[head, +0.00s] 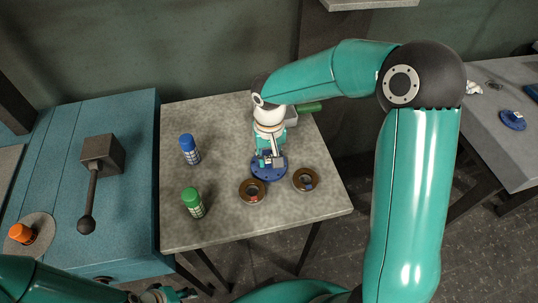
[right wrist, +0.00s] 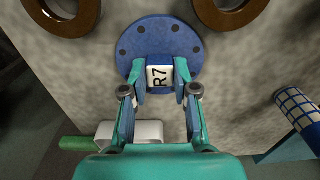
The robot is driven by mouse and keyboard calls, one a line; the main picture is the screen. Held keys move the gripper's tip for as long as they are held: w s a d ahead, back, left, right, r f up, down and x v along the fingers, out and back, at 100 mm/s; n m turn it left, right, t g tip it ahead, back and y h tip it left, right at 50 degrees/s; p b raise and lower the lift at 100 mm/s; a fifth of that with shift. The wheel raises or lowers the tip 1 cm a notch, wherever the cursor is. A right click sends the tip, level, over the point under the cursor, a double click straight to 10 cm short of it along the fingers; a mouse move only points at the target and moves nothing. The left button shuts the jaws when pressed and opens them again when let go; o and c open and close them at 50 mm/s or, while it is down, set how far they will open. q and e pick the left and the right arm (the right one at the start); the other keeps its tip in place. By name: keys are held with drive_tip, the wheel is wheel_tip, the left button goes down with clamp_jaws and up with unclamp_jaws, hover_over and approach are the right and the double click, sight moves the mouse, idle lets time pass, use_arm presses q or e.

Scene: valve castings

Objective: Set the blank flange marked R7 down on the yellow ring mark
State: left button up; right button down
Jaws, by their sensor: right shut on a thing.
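The blank flange marked R7 (right wrist: 187,35) is a blue disc with bolt holes around its rim and a white R7 label on its central block. In the head view it shows as a blue disc (head: 258,174) on or just above the grey table. My right gripper (right wrist: 160,85) is shut on its central block, and in the head view the gripper (head: 267,160) comes down over it from the back. I cannot tell whether the flange touches the table. I see no yellow ring mark in either view. My left gripper (head: 170,295) is at the bottom edge, its fingers unclear.
Two brown rings (head: 241,196) (head: 317,181) lie just in front of the flange. Another blue disc (head: 512,122) lies on the right table (head: 485,135). A lever (head: 93,190) stands on the teal bench.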

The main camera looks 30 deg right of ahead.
drive_tip(key=c, duration=0.9)
unclamp_jaws()
